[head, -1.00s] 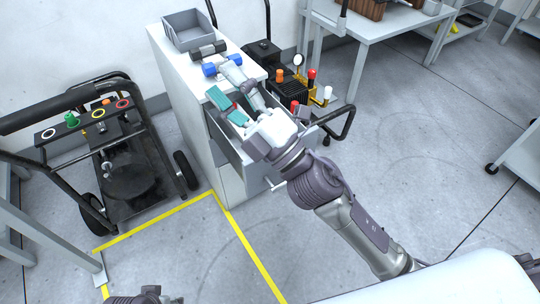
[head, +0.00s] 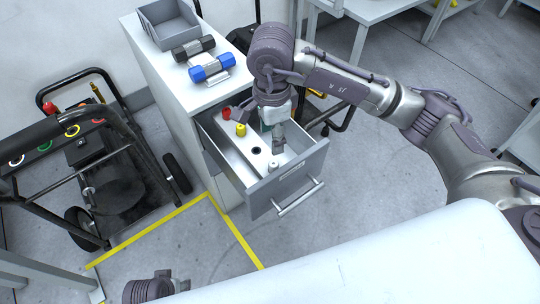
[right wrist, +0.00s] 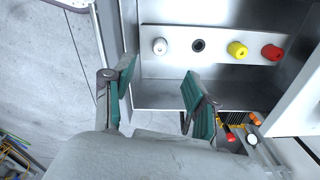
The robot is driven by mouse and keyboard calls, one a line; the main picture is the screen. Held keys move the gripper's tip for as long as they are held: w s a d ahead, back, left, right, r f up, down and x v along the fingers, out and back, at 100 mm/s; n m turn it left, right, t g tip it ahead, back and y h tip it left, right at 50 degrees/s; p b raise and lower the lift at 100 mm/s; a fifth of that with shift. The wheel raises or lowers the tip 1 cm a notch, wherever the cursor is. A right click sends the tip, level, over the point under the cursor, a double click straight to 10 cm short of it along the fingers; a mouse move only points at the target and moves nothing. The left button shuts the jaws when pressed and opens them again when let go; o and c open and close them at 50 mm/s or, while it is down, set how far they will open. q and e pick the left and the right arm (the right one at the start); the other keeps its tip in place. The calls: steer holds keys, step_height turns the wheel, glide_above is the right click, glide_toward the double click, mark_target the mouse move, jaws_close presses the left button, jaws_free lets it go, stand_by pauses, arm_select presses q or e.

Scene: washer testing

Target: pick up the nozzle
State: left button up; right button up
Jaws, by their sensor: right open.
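A holder strip (head: 233,145) lies inside the open drawer (head: 290,185). It carries a red nozzle (head: 226,113), a yellow nozzle (head: 240,130) and a white nozzle (head: 274,164), with a dark, empty-looking hole (head: 256,150) between yellow and white. My right gripper (head: 278,143) points down over the drawer, beside the strip. In the right wrist view its teal fingers (right wrist: 160,70) are apart with nothing between them. There the white nozzle (right wrist: 160,46) lies beyond the gap between the fingertips, apart from them. The yellow (right wrist: 237,50) and red (right wrist: 272,53) nozzles are farther right.
A black cart (head: 100,165) stands at left.

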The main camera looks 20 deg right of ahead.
glide_above(274, 163)
steer(key=f, duration=0.6)
steer(key=shift+s+a+f+b, duration=0.3)
steer(key=shift+a+f+b, duration=0.05)
steer(key=shift+a+b, duration=0.05)
steer(key=shift+w+d+f+b, duration=0.1)
steer(key=shift+f+b, duration=0.05)
steer(key=shift+f, duration=0.85)
steer(key=shift+w+d+f+b, duration=0.1)
steer(key=shift+d+f, duration=0.05)
steer(key=shift+f, duration=0.85)
steer(key=shift+w+d+f+b, duration=0.1)
steer(key=shift+f+b, duration=0.05)
steer(key=shift+f, duration=0.85)
arm_select(q)
steer(key=w+v, duration=0.1)
steer(key=v, duration=0.5)
steer(key=shift+w, duration=0.3)
steer(key=shift+r, duration=0.15)
arm_select(e)
jaws_close()
